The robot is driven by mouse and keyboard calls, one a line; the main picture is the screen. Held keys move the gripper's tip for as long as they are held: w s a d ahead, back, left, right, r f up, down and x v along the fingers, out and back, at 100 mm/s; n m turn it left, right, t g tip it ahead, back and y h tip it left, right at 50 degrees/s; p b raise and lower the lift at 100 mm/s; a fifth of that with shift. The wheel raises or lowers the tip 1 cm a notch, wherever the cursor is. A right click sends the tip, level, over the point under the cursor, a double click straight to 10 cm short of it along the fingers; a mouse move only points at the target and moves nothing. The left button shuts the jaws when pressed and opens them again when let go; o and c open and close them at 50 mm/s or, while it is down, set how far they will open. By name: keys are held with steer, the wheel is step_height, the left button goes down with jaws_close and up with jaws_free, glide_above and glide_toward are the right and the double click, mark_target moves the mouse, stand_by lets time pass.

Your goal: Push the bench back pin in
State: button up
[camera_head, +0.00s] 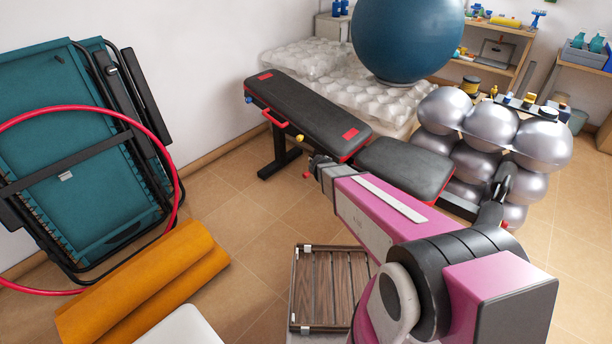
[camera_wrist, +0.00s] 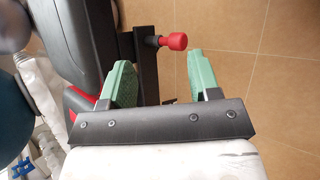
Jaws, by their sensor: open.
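The bench (camera_head: 310,105) has black pads with red trim and stands in the middle of the head view. In the wrist view, a red-knobbed pin (camera_wrist: 173,41) sticks out to the right from a black upright (camera_wrist: 147,50) of the bench, with a short stretch of bare metal shaft showing. A small red knob (camera_head: 306,175) also shows beside my gripper (camera_head: 320,168) in the head view. My gripper (camera_wrist: 157,62) is open and empty. Its green fingers sit either side of the knob's line, with the knob just beyond the tips, nearer the right finger. I see no contact.
A yellow knob (camera_head: 299,138) and a red handle (camera_head: 275,123) are on the bench's near side. Silver balls (camera_head: 490,125) stand right of the bench, and a blue ball (camera_head: 408,35) behind it. A slatted wooden piece (camera_head: 330,290) lies in front.

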steer(key=w+a+f+n+t+h, duration=0.3)
steer(key=w+a+f+n+t, duration=0.2)
steer(key=w+a+f+n, duration=0.4)
steer(key=n+t, duration=0.7)
glide_toward(304, 177)
steer(key=shift+y, duration=0.3)
steer(key=x, duration=1.1)
steer(key=shift+w+d+r, duration=0.15)
steer(key=shift+d+r, duration=0.1)
steer(key=shift+r, duration=0.1)
steer(key=shift+c, duration=0.3)
